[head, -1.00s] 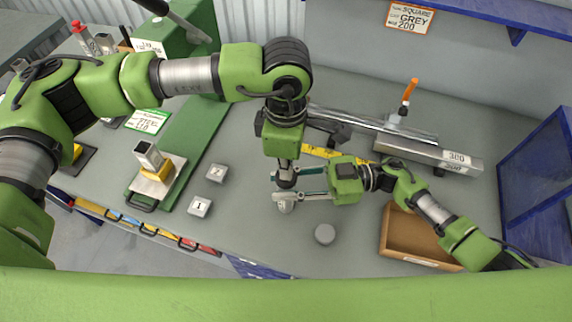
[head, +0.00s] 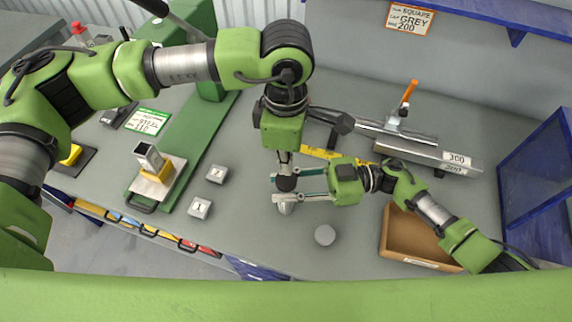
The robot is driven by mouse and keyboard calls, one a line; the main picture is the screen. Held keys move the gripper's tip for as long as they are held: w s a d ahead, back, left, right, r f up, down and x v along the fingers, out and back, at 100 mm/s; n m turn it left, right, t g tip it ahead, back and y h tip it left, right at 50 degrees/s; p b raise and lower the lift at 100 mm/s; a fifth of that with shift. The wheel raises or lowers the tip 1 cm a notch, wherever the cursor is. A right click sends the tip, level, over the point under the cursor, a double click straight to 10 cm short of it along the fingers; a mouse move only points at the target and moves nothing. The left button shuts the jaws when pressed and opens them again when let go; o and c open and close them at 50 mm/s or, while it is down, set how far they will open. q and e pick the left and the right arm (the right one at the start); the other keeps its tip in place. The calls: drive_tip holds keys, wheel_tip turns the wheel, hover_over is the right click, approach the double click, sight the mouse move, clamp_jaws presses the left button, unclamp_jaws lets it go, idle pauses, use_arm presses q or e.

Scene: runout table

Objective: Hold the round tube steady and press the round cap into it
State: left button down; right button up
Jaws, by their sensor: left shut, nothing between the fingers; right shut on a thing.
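The round tube (head: 285,208) is a small silver piece upright on the table. Only its lower front side shows below the fingers. My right gripper (head: 279,188) reaches in from the right, its two long fingers shut around the tube. My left gripper (head: 286,183) points down directly over the tube, shut and empty, with its dark tip at the height of the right fingers in the picture. I cannot tell whether the tip touches anything. The round cap cannot be made out under the tip. A loose grey round piece (head: 325,235) lies to the right, nearer the front edge.
Two small blocks (head: 217,173), one marked 1 (head: 199,208), lie left of the tube. Behind are metal bars (head: 430,153) and a yellow rule (head: 318,152). An open brown box (head: 408,238) stands right.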

use_arm(q)
wheel_tip(320, 180, up, 11)
drive_tip(key=shift+r, duration=0.2)
idle(1.6)
drive_tip(key=m, duration=0.9)
hover_over(286, 179)
wheel_tip(286, 179, down, 9)
drive_tip(key=shift+r, duration=0.2)
drive_tip(key=shift+f, duration=2.65)
drive_tip(key=shift+f, duration=0.55)
drive_tip(key=shift+r, duration=3.55)
